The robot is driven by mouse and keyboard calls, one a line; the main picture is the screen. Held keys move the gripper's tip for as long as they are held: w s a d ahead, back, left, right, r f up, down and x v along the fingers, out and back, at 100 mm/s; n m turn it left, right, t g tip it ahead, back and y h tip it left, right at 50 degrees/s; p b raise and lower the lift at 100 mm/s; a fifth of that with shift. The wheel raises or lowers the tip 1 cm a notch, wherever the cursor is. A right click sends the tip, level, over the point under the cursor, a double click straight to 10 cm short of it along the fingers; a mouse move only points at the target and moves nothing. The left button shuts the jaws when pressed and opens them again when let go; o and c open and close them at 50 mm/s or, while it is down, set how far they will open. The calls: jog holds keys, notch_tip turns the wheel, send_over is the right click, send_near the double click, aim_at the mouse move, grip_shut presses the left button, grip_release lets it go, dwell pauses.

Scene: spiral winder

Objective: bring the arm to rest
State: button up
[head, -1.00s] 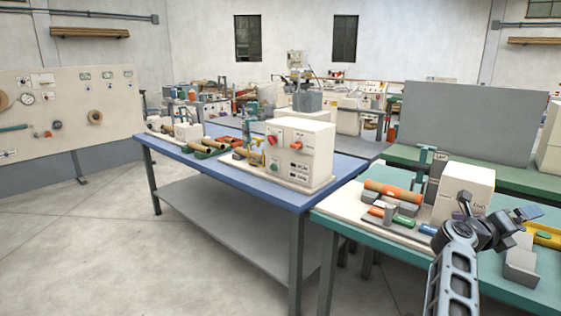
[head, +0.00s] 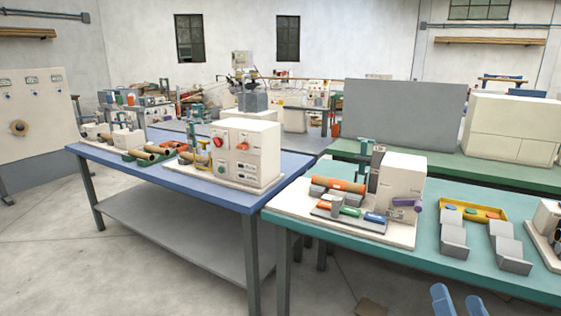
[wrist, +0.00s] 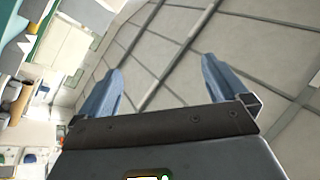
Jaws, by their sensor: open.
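My gripper (head: 458,302) shows only as two blue fingertips at the bottom edge of the head view, right of the middle, in front of the teal table. In the wrist view my gripper (wrist: 161,75) has its two blue fingers spread wide apart with nothing between them. Past the fingers is bare tiled floor. The rest of my arm is out of the head view.
The teal table (head: 420,250) bears a white winder unit (head: 402,180) with an orange roll (head: 338,185), grey V-blocks (head: 509,252) and a yellow tray (head: 485,213). A blue table (head: 130,163) with a white control box (head: 246,150) stands left. Floor at front left is clear.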

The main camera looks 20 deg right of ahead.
jog(key=s+a+n+g+y, duration=0.4)
jog(key=s+a+n+y, duration=0.6)
jog(key=s+a, duration=1.2)
jog(key=shift+s+a+n+g, duration=0.35)
jog(key=shift+s+n+g, duration=0.05)
jog(key=shift+s+n, duration=0.45)
